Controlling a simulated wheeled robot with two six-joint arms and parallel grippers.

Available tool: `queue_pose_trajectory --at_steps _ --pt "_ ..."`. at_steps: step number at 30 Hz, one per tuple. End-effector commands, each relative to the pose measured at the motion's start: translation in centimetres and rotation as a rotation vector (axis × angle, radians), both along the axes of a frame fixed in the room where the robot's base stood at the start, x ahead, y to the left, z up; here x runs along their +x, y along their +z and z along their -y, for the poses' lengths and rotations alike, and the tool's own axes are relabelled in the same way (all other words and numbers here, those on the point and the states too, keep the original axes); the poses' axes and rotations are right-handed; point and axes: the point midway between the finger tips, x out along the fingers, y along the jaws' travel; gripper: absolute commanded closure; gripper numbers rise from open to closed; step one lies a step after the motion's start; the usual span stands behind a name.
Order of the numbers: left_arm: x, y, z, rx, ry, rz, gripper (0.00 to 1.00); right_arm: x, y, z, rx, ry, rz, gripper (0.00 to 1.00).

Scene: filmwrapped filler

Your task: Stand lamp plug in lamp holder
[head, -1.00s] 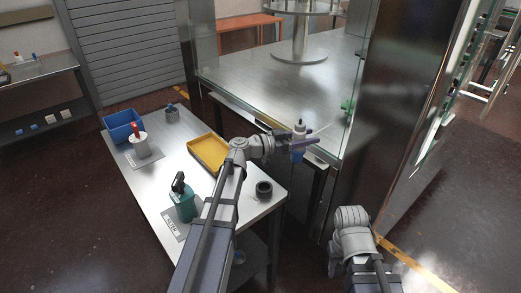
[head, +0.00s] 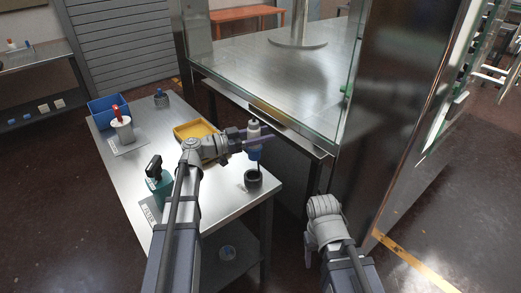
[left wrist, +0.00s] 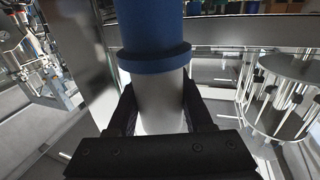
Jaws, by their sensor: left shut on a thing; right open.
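The lamp plug (head: 254,153), with a white upper part and a blue lower part, is upright in my left gripper (head: 259,136). In the left wrist view, the plug's blue and white body (left wrist: 152,60) sits between the two black fingers (left wrist: 160,115), which are shut on its pale part. The lamp holder (head: 254,182), a dark round cup, stands on the table's near right corner, below the plug. A thin dark tip reaches down toward its opening; whether it touches cannot be told. My right gripper (head: 309,246) hangs low, right of the table, empty and mostly hidden.
The steel table (head: 213,190) also holds a yellow tray (head: 190,131), a blue bin (head: 97,108), a white pot with a red top (head: 122,128) and a green bottle (head: 160,187). A glass-walled steel counter (head: 270,75) stands close behind.

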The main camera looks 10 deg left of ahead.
Motion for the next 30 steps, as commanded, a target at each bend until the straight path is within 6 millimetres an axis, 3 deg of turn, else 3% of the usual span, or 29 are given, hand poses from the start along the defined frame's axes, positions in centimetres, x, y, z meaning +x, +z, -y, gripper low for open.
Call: queue_pose_trajectory --at_steps 3,18,30 --pt "-0.3 -1.1 -0.4 -0.001 -0.006 0.0 1.0 0.0 -1.2 0.0 0.0 0.0 0.0 0.4" --pt "-0.4 -1.1 -0.5 -0.001 -0.009 0.0 1.0 0.0 -1.1 0.0 0.0 0.0 0.0 0.4" --pt "-0.4 -2.7 -0.5 -0.001 -0.009 0.0 1.0 0.0 -2.7 0.0 0.0 0.0 0.0 0.4"
